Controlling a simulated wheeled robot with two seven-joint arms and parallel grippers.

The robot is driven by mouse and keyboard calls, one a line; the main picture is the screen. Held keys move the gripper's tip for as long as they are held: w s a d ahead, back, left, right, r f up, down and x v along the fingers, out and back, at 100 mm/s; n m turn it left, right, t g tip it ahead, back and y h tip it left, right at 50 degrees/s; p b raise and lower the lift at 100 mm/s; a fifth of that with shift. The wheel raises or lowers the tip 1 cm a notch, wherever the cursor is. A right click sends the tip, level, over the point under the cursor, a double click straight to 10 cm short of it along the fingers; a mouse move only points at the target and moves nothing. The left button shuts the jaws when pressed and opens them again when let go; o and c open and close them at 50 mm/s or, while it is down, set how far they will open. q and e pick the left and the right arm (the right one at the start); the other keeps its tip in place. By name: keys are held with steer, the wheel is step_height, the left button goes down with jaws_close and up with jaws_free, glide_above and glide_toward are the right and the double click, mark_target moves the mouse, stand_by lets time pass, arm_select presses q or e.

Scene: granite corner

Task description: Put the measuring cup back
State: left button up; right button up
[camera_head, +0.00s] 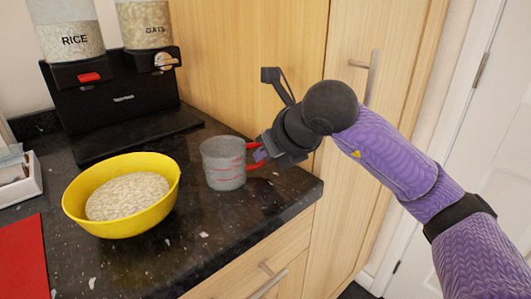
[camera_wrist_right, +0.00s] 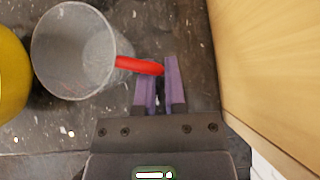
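The measuring cup (camera_head: 223,165) is clear with red markings and a red handle. It stands upright on the dark counter, right of the yellow bowl, and looks empty in the right wrist view (camera_wrist_right: 72,52). My right gripper (camera_head: 261,154) is at the handle, on the cup's right side. In the right wrist view its purple fingers (camera_wrist_right: 160,82) are close together, with the end of the red handle (camera_wrist_right: 140,65) between them. The left finger is on the cup's side of the handle end. My left gripper is not in view.
A yellow bowl (camera_head: 163,199) of pale grain is on the counter. A black dispenser (camera_head: 112,105) with rice and oats containers stands behind. A red flat item (camera_head: 22,262) and a white tray (camera_head: 22,187) are at left. Wooden cabinet doors (camera_head: 240,50) rise close behind the cup.

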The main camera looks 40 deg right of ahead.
steer(key=o, duration=0.5)
steer(key=shift+c, duration=0.2)
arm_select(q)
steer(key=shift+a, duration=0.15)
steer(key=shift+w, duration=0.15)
arm_select(e)
steer(key=shift+r+p, duration=0.25)
steer(key=shift+p, duration=0.05)
arm_select(q)
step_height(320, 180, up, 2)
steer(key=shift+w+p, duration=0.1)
steer(key=shift+p, duration=0.7)
arm_select(e)
steer(key=v, duration=1.1)
steer(key=shift+s+r, duration=0.25)
steer(key=shift+s, duration=0.1)
